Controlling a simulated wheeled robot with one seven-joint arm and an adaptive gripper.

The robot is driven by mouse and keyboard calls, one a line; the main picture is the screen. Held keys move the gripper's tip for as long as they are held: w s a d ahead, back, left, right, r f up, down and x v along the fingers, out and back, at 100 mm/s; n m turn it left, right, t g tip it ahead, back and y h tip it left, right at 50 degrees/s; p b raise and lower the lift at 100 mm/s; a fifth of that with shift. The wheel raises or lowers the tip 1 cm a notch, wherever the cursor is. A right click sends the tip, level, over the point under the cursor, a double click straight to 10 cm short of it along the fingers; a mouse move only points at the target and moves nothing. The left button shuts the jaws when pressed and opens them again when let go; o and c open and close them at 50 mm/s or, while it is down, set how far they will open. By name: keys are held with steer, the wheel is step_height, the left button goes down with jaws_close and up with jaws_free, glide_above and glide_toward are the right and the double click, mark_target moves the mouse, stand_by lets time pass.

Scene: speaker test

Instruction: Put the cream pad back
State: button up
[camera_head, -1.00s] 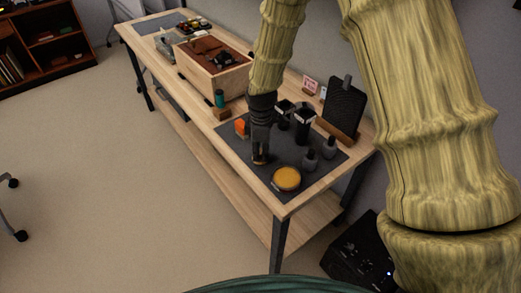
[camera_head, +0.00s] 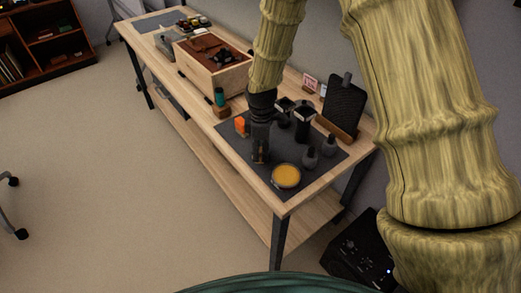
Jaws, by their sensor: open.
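My gripper (camera_head: 260,152) is black and points down over the dark mat (camera_head: 235,151) at the near end of the workbench. It is open, with its tips low over the mat. I cannot tell whether they touch it. A round tin-like thing with an amber top and a pale rim (camera_head: 286,176) sits on the mat, just right of and nearer than my gripper, apart from it. I cannot make out a separate cream pad for certain. My gripper and arm hide part of the mat and what lies behind them.
An orange block (camera_head: 240,125), black cups (camera_head: 302,118) and dark grey bottles (camera_head: 310,157) stand close around my gripper. A black panel (camera_head: 344,105) leans in a wooden stand behind. A wooden box (camera_head: 215,75) fills mid-bench. The mat's front right corner is clear.

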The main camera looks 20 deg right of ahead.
mark_target(261, 149)
step_height(261, 149, up, 12)
steer(key=b, duration=0.2)
stand_by(0.4)
steer(key=shift+f, duration=0.1)
stand_by(1.1)
